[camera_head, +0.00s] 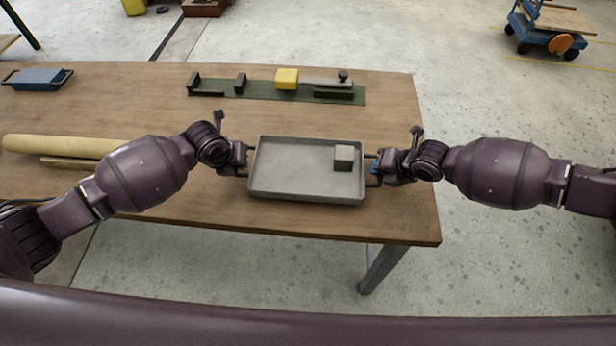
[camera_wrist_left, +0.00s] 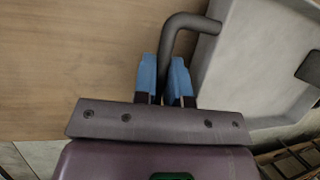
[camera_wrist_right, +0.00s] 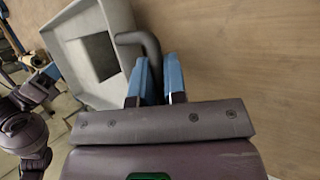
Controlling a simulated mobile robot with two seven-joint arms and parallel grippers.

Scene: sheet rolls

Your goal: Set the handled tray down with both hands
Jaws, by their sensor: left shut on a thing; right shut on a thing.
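The handled tray (camera_head: 290,170) is a shallow grey rectangle at the right front part of the wooden table in the head view. A small grey block (camera_head: 344,157) lies inside it near the right side. My left gripper (camera_head: 243,160) is shut on the tray's left handle; in the left wrist view the blue fingers close around the dark bent bar (camera_wrist_left: 178,45). My right gripper (camera_head: 372,168) is shut on the right handle, and the right wrist view shows its bar (camera_wrist_right: 150,50) between the blue fingers. I cannot tell whether the tray touches the table.
On the wooden table (camera_head: 400,120), a green strip (camera_head: 260,92) with dark brackets and a yellow block (camera_head: 287,78) lies behind the tray. A tan roll (camera_head: 60,146) and a blue tray (camera_head: 38,78) lie at left. A blue cart (camera_head: 548,30) stands on the floor.

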